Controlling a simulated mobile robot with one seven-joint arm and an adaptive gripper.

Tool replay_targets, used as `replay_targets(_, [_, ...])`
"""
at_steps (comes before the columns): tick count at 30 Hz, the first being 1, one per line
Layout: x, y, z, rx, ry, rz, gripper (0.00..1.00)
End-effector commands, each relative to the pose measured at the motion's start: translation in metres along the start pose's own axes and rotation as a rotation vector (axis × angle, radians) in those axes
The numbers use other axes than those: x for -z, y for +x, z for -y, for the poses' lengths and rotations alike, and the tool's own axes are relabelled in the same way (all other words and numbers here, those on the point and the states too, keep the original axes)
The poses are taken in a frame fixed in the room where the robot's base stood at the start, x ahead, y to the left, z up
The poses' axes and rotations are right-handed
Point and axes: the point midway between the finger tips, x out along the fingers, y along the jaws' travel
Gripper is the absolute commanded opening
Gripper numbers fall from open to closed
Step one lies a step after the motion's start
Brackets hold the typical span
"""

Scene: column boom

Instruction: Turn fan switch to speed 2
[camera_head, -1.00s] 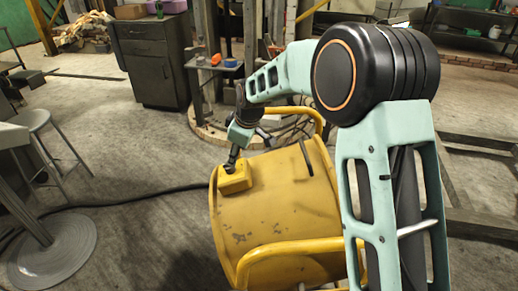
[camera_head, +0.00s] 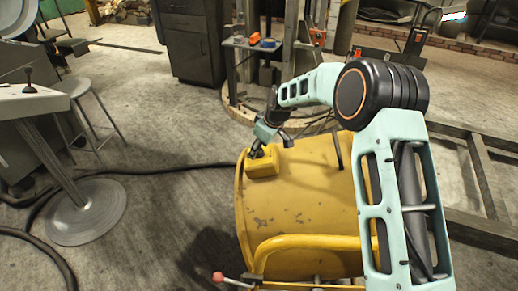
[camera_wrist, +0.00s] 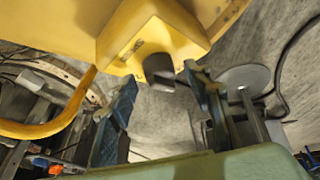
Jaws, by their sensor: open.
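The yellow drum fan (camera_head: 300,200) stands on the floor at the centre of the head view. Its yellow switch box (camera_head: 262,165) sits on the upper left of the drum and also shows in the wrist view (camera_wrist: 150,35). A dark grey knob (camera_wrist: 158,70) sticks out from the box. My gripper (camera_head: 256,151) is at the top of the switch box. In the wrist view my gripper (camera_wrist: 160,80) is open, with the knob showing between its fingertips. I cannot tell whether either finger touches it. The speed marks are not readable.
A yellow tube frame (camera_head: 310,243) surrounds the fan. A stool (camera_head: 84,90) and a round-based table (camera_head: 88,212) stand at left. A black cable (camera_head: 170,168) crosses the floor. A red-tipped lever (camera_head: 218,276) is at the bottom.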

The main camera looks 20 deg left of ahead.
Motion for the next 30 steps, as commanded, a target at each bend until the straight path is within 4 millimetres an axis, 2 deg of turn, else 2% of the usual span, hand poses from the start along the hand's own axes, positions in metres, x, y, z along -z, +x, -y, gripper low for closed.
replay_targets(3, [-0.0002,0.0061,0.0002,0.0,0.0,0.0,0.45])
replay_targets(11, [-0.0002,0.0072,0.0001,0.0,0.0,0.0,0.45])
replay_targets(23, [-0.0002,0.007,0.0002,0.0,0.0,0.0,0.04])
replay_targets(30, [-0.0003,0.0078,0.001,-0.012,0.014,-0.001,0.03])
